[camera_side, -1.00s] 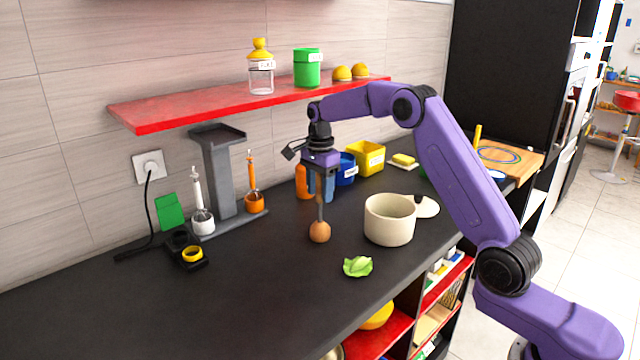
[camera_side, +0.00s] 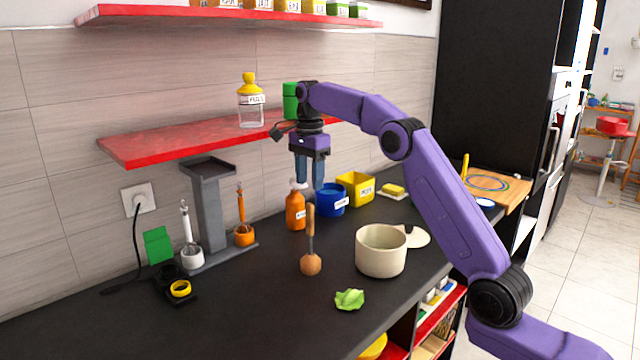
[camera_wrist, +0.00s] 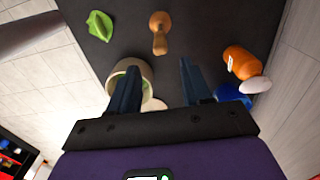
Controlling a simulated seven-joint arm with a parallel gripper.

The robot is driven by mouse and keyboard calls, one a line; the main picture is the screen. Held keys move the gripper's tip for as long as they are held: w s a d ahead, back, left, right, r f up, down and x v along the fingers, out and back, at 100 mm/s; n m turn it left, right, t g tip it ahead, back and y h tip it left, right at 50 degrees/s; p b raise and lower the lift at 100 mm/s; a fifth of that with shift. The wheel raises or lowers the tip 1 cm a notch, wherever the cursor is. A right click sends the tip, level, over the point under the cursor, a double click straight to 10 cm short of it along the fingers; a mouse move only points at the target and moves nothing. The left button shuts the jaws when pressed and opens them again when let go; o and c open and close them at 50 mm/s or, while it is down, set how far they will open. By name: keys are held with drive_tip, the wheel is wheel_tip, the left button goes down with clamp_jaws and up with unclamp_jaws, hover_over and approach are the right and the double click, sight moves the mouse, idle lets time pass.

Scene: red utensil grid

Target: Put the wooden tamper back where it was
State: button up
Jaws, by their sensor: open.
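The wooden tamper (camera_side: 310,240) stands upright on the dark counter, its round wooden end down and its handle up, left of the cream pot. It also shows in the wrist view (camera_wrist: 159,32), at the top middle. My gripper (camera_side: 310,188) is open and empty, with its blue fingers pointing down above the tamper and apart from it. In the wrist view the two fingers (camera_wrist: 160,80) are spread, with nothing between them.
An orange bottle (camera_side: 295,210), blue bin (camera_side: 330,203) and yellow bin (camera_side: 356,188) stand behind.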

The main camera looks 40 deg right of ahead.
drive_tip(key=shift+s+a+r, duration=0.1)
drive_tip(key=shift+a, duration=0.15)
drive_tip(key=s+a+f+n, duration=0.2)
drive_tip(key=s+a+n, duration=1.35)
drive_tip(key=s, duration=0.25)
drive_tip(key=s+d+f+n, duration=0.2)
drive_tip(key=s+n, duration=0.3)
drive_tip(key=s, duration=0.3)
drive_tip(key=s+d+f+n, duration=0.1)
drive_tip(key=s+f+n, duration=0.2)
drive_tip(key=s, duration=0.6)
drive_tip(key=s+d+f+n, duration=0.2)
drive_tip(key=s+f+n, duration=0.1)
drive_tip(key=s+n, duration=0.4)
drive_tip(key=shift+s+d+f, duration=0.35)
drive_tip(key=shift+s, duration=0.9)
